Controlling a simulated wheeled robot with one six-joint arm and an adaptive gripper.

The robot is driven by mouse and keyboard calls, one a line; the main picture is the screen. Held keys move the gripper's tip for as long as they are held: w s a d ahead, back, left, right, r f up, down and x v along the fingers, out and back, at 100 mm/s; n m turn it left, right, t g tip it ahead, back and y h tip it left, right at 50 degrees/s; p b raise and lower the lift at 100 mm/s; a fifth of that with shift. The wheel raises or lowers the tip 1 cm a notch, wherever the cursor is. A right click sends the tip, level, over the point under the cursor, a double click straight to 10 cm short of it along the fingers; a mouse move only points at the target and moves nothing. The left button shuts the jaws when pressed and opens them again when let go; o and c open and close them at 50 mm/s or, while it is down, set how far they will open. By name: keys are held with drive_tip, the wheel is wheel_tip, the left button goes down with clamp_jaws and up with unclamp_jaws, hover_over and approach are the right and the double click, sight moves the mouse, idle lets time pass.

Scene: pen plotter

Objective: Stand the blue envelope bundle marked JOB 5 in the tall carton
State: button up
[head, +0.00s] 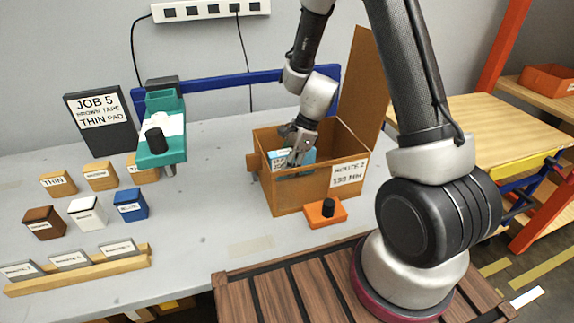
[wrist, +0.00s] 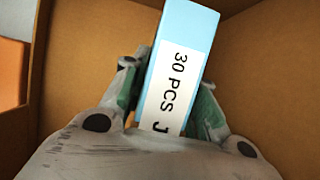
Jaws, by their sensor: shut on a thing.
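The blue envelope bundle (head: 278,158) has a white label and is between the fingers of my gripper (head: 296,150), inside the open mouth of the tall brown carton (head: 283,198). In the wrist view the bundle (wrist: 190,40) shows a label reading "30 PCS" and the start of a "J"; the rest is hidden by my gripper (wrist: 165,115). My gripper is shut on the bundle. The carton's brown inner walls (wrist: 265,70) surround it in the wrist view. Whether the bundle's lower end touches the carton floor is hidden.
The carton's tall flap (head: 362,90) stands up at its right. An orange block with a black knob (head: 326,212) sits before it. A green device (head: 162,140) and a JOB 5 sign (head: 100,120) stand left. Small boxes and a wooden rail (head: 80,272) lie front left. The table middle is clear.

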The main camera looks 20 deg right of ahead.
drive_tip(key=shift+f, duration=0.15)
drive_tip(key=o, duration=1.1)
drive_tip(key=v, duration=1.2)
